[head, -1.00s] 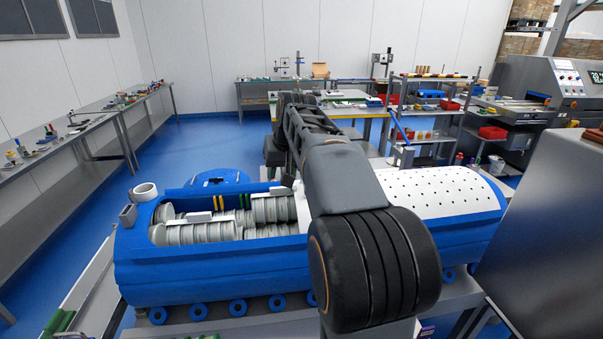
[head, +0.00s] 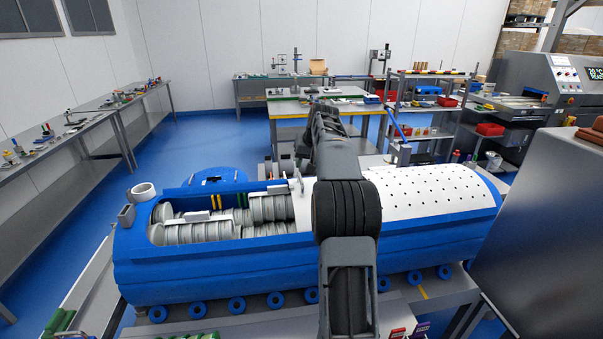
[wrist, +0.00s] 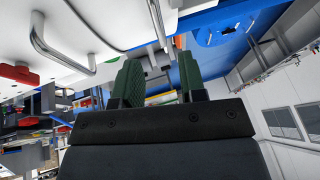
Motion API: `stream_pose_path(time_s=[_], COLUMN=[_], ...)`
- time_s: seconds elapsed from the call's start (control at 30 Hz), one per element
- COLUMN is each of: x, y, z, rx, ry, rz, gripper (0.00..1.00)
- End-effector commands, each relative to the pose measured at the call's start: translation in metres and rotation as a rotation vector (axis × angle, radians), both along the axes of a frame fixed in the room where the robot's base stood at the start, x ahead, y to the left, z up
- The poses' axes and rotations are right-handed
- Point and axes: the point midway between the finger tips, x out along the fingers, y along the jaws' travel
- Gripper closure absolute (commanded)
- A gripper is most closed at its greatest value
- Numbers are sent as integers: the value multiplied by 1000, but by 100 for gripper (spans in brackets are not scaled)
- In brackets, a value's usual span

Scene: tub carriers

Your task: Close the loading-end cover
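A long blue tub (head: 215,272) lies across the head view, its left part open over ribbed grey rollers. A white perforated cover (head: 425,195) lies over its right part. A small upright handle (head: 299,181) shows at the white cover's left end. A blue rounded piece (head: 215,180) stands behind the open part; I cannot tell which piece is the loading-end cover. In the wrist view my gripper (wrist: 159,72) has two green fingers apart with nothing held between them. A metal handle (wrist: 60,52) on a white surface is left of the fingers. In the head view my arm hides the gripper.
A white ring (head: 145,191) and a grey block (head: 127,215) sit at the tub's left end. A large grey cabinet (head: 545,235) stands close at the right. A bench (head: 85,125) with tools runs along the left wall. Blue floor (head: 195,145) is clear behind the tub.

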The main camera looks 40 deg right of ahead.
Motion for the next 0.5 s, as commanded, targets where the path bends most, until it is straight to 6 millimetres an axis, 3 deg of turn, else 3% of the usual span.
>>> stream_pose_path(time_s=[0.2, 0.5], x=[14, 24], y=[1, 0], z=[-30, -50], rx=[2, -1], ry=[1, -1], rz=[1, 1], gripper=[62, 62])
